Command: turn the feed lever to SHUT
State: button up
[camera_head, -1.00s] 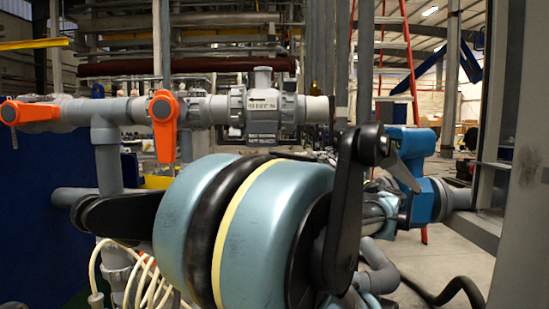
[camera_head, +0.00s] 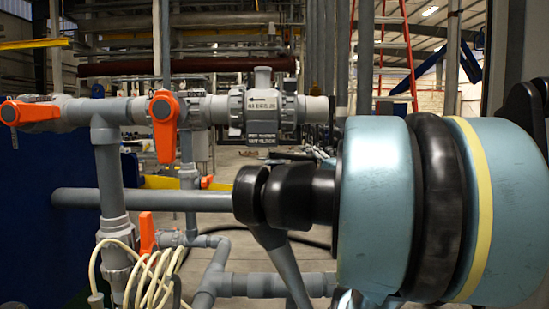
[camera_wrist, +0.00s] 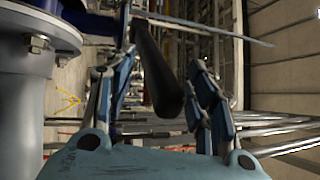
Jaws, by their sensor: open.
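In the wrist view a dark, rounded lever handle (camera_wrist: 158,75) runs from the top down between the two fingers of my gripper (camera_wrist: 163,62). It looks like the feed lever, but I read no label or SHUT mark on it. The fingers are open, one on each side of the handle, with gaps visible; whether either touches it I cannot tell. A blue body lies at the handle's upper end. In the head view my own arm covers the right side, and neither my gripper nor this handle shows there.
A grey bolted flange (camera_wrist: 35,75) stands close left of my gripper. In the head view, orange handles (camera_head: 165,125) sit on the grey pipework (camera_head: 100,110), with another orange handle (camera_head: 147,233) lower down. A coiled cream hose (camera_head: 150,275) hangs at lower left.

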jog(key=c, duration=0.8)
jog(key=shift+s+a, duration=0.1)
jog(key=shift+s+a, duration=0.5)
jog(key=shift+a, duration=0.25)
jog(key=shift+s+a, duration=0.45)
jog(key=shift+a, duration=0.25)
jog(key=shift+c, duration=0.2)
jog(key=shift+s+a, duration=0.3)
jog(key=shift+a, duration=0.65)
jog(key=shift+s+a, duration=0.25)
jog(key=shift+a, duration=0.65)
jog(key=shift+s+a, duration=0.3)
jog(key=shift+a, duration=2.15)
jog(key=shift+c, duration=0.5)
